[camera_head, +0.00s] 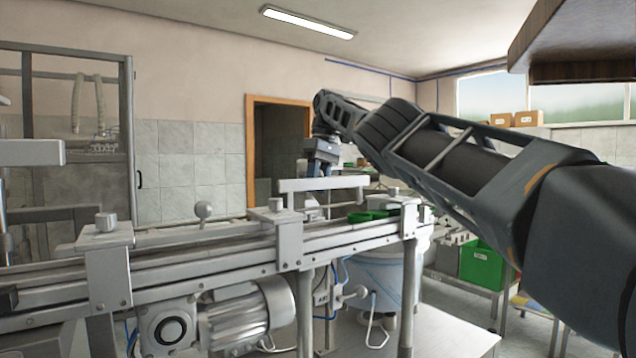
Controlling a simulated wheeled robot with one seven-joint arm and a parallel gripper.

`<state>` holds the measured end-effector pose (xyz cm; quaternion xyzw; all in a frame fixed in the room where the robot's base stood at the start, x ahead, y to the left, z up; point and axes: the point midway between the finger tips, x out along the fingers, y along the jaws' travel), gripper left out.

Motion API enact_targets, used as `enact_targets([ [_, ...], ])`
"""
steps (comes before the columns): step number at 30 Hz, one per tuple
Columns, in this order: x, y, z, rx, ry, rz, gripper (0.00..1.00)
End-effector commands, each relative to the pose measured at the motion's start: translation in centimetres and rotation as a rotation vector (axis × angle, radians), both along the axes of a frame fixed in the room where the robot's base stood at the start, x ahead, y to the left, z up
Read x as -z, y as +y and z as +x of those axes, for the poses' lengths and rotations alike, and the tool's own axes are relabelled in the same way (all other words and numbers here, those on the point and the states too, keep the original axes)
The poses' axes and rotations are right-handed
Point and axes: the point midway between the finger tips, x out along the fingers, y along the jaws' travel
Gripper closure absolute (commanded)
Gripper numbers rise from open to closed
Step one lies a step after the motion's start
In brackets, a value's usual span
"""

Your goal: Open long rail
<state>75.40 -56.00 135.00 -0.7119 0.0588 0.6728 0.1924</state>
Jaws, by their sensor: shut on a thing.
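The conveyor (215,258) is a long grey metal track running from the lower left to the middle right. A short, pale, raised bar (345,182) stands above its far right part; I take it for the long rail. My gripper (319,188) points down from the end of my arm at this bar. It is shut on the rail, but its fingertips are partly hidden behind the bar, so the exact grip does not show. I cannot tell how far the rail is open.
Round knobs top the clamp posts (108,262) and (277,222) along the conveyor. Green parts (372,215) lie near its right end. A green crate (482,264) stands at the right.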

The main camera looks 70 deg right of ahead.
Motion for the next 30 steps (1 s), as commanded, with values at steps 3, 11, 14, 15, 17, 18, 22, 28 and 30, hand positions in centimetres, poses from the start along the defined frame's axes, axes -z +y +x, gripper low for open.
enact_targets([
  [3, 0.37, 0.03, -0.01, 0.000, 0.005, 0.005, 1.00],
  [11, 0.43, 0.00, -0.03, 0.001, 0.006, 0.005, 1.00],
  [14, 0.43, 0.00, -0.03, 0.001, 0.005, 0.005, 0.62],
  [15, 0.40, 0.00, -0.03, 0.001, 0.005, 0.004, 0.58],
  [17, 0.35, 0.01, -0.02, 0.001, 0.005, 0.004, 0.52],
  [18, 0.31, 0.01, -0.02, 0.001, 0.004, 0.004, 0.49],
  [22, 0.22, 0.01, -0.02, 0.000, 0.003, 0.002, 0.42],
  [28, 0.06, 0.06, 0.05, 0.000, 0.003, 0.002, 0.42],
  [30, -0.24, 0.24, 0.29, -0.001, 0.002, 0.002, 0.42],
])
